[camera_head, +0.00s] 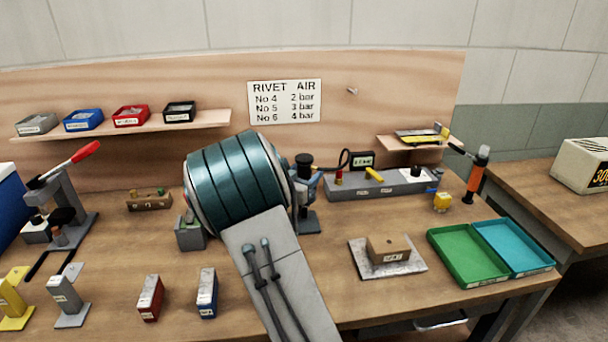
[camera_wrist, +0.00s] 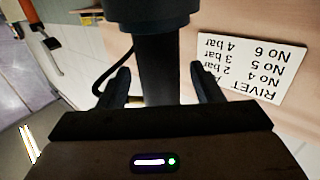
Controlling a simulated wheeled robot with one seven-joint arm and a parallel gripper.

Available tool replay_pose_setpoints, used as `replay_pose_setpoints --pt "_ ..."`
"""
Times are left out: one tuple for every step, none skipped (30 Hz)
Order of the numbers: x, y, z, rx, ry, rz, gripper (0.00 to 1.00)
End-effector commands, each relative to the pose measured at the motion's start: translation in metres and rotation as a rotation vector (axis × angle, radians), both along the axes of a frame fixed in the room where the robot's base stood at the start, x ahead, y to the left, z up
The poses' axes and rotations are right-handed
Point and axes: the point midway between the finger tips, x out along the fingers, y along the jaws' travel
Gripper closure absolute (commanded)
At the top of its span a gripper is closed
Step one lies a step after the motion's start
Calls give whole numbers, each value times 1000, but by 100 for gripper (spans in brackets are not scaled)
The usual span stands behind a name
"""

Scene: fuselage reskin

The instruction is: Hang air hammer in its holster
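A dark cylindrical tool, which I take to be the air hammer (camera_wrist: 165,62), stands between the two fingers of my gripper (camera_wrist: 160,78) in the wrist view. Its wider dark part fills the top of that view. In the head view my teal and grey arm hides most of my gripper. A black-capped, blue-grey tool (camera_head: 304,165) shows just right of the arm, above a dark base (camera_head: 307,222). I cannot make out the holster for certain.
An orange and black tool (camera_head: 475,178) stands at the bench's right end. A grey air manifold (camera_head: 400,188) with a gauge (camera_head: 363,159) sits at the back. A block on a plate (camera_head: 388,250), green tray (camera_head: 465,258) and blue tray (camera_head: 512,248) occupy the right. A rivet sign (camera_head: 285,101) is behind.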

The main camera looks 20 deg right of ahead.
Motion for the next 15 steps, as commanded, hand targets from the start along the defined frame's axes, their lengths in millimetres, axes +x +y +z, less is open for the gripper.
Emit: replay_pose_setpoints --pt "0 1 -3 2 5 1 40" --pt "-1 1 -3 3 6 1 40" --pt "-1 1 -3 2 5 1 40" --pt "-1 3 -3 3 5 1 40" --pt "-2 4 -3 3 5 1 40" --pt "-4 7 -3 4 4 2 40" --pt "-6 10 -3 4 4 3 40" --pt "-8 14 -3 4 4 4 40" --pt "-13 20 -3 3 3 4 40" --pt "-16 24 -3 3 3 4 40" --pt "-20 30 -3 4 4 4 40" --pt "-25 38 -2 3 2 5 40" --pt "-29 44 -2 4 1 5 40" --pt "-33 50 -3 3 2 5 40" --pt "-38 58 -2 3 1 6 40"
